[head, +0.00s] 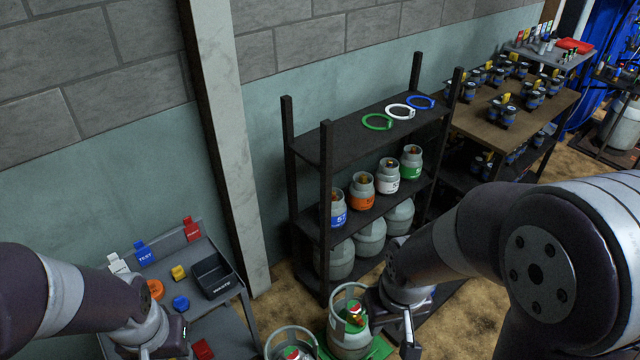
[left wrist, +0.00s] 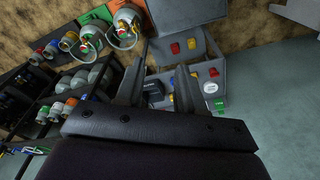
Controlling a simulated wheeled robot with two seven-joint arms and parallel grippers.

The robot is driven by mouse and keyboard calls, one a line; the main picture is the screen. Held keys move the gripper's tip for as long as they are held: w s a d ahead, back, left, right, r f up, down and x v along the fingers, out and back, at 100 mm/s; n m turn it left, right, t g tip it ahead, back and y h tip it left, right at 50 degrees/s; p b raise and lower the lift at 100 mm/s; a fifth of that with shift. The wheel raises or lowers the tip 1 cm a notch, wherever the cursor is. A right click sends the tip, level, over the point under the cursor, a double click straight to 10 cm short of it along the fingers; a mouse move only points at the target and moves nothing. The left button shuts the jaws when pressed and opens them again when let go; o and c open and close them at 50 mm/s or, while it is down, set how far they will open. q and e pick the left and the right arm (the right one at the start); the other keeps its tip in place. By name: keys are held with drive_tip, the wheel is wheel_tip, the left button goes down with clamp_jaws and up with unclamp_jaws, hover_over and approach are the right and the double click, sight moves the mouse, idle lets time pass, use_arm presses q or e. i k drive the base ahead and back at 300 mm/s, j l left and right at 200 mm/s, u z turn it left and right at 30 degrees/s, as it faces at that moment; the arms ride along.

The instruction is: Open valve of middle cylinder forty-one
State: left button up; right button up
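A grey gas cylinder (head: 346,335) with a collar and a red and green valve top stands on a green base at the bottom of the head view. A second cylinder (head: 291,354) is cut off by the bottom edge. Both also seem to show in the left wrist view, one cylinder (left wrist: 127,22) beside another (left wrist: 88,42). I cannot read the number forty-one on either. My right gripper (head: 392,325) looks open, just right of the green-base cylinder. My left gripper (left wrist: 158,90) is open and empty, above the grey table; its tips are partly cut off in the head view.
A dark shelf (head: 345,140) holds several cylinders and three coloured rings. The grey table (head: 225,318) at left carries coloured tags, caps and a black tray (head: 212,276). A wooden table (head: 480,118) with dark cans stands behind. A pillar (head: 228,140) rises between.

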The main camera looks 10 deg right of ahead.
sight(353, 307)
drive_tip(key=i+l, duration=0.1)
drive_tip(key=l, duration=0.25)
drive_tip(key=i+l, duration=0.15)
drive_tip(key=l, duration=0.2)
drive_tip(key=i+l+z, duration=0.1)
drive_tip(key=l, duration=0.25)
drive_tip(key=i+l, duration=0.15)
drive_tip(key=l, duration=0.2)
drive_tip(key=i+l, duration=0.15)
drive_tip(key=i+z, duration=0.05)
drive_tip(key=i, duration=0.05)
